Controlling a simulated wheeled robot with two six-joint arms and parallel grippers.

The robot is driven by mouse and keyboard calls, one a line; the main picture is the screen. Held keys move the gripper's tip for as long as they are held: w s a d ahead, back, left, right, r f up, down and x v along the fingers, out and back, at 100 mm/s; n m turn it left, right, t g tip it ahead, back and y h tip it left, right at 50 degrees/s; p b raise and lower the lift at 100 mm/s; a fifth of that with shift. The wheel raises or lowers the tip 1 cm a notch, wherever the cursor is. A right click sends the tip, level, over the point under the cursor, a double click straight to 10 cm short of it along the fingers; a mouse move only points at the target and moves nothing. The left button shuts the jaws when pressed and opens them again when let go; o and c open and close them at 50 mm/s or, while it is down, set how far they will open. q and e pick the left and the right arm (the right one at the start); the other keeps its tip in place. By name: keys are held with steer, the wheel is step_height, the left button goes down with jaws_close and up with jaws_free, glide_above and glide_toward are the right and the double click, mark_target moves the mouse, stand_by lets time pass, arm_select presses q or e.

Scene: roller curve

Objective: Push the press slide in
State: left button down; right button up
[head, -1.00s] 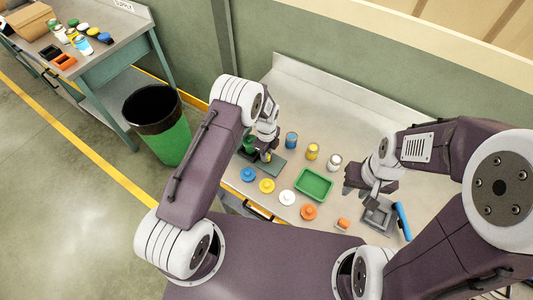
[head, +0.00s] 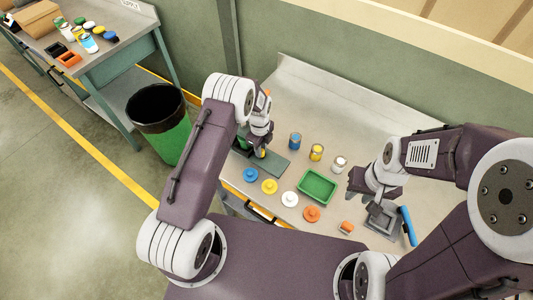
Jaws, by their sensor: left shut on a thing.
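The press is the dark green fixture with a flat grey-green base plate (head: 275,166) at the left of the bench. My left gripper (head: 261,150) is low over this plate. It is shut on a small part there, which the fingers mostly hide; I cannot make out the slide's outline. A small yellow spot shows at the fingertips. My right gripper (head: 361,184) is above the bench, beside a grey fixture (head: 382,220) with a blue handle (head: 408,226). Its finger opening is unclear.
A green tray (head: 318,186) sits mid-bench. Blue, yellow and white cans stand behind it. Blue, yellow, white and orange lids (head: 312,214) lie along the front, with a small orange part (head: 346,227). A green bin (head: 168,140) stands left of the bench.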

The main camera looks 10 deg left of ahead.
arm_select(q)
steer(key=shift+w+r, duration=0.1)
steer(key=c, duration=1.2)
jaws_free()
steer(key=shift+a, duration=0.2)
steer(key=shift+c, duration=0.2)
steer(key=shift+a, duration=0.2)
steer(key=shift+d, duration=0.1)
step_height(320, 180, up, 8)
steer(key=b, duration=0.2)
steer(key=shift+b, duration=0.4)
steer(key=shift+r, duration=0.45)
steer(key=shift+f, duration=0.1)
